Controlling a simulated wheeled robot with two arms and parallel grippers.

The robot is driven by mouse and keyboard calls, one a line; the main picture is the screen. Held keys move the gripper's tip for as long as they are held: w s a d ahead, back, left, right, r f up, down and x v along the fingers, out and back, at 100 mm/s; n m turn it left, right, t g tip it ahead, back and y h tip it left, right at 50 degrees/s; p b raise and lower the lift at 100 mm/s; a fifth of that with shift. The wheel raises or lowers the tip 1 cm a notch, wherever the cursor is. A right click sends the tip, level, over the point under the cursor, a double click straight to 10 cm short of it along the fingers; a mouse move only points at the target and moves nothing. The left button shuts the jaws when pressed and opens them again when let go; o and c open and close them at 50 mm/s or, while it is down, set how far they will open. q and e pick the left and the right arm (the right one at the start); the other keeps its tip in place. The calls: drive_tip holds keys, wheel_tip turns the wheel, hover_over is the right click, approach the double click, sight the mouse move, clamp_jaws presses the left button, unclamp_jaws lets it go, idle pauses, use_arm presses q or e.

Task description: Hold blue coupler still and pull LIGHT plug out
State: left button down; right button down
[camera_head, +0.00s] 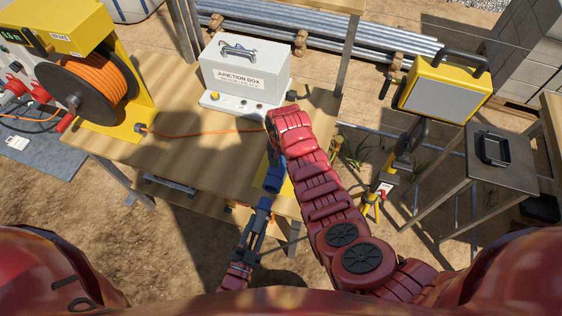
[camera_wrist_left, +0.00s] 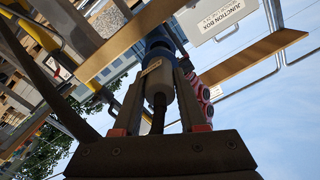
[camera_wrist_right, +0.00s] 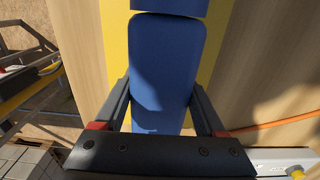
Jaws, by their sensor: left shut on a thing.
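The blue coupler (camera_head: 273,180) is at the table's front edge, by a yellow plate (camera_head: 287,187). In the right wrist view the coupler (camera_wrist_right: 165,75) lies between the fingers of my right gripper (camera_wrist_right: 160,102), one along each side. I cannot tell whether both press on it. In the head view my right arm hides that gripper. My left gripper (camera_head: 265,204) reaches up from below the coupler. In the left wrist view it (camera_wrist_left: 158,92) is shut on a pale grey plug (camera_wrist_left: 157,88) with a small label and dark cable end. The plug lines up with the blue coupler (camera_wrist_left: 158,40); the joint is unclear.
A grey junction box (camera_head: 246,72) stands at the table's back. An orange cable reel (camera_head: 100,80) stands at the left, its cable crossing the tabletop (camera_head: 185,155). A yellow work lamp (camera_head: 443,88) and a dark side table (camera_head: 503,170) stand to the right.

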unclamp_jaws()
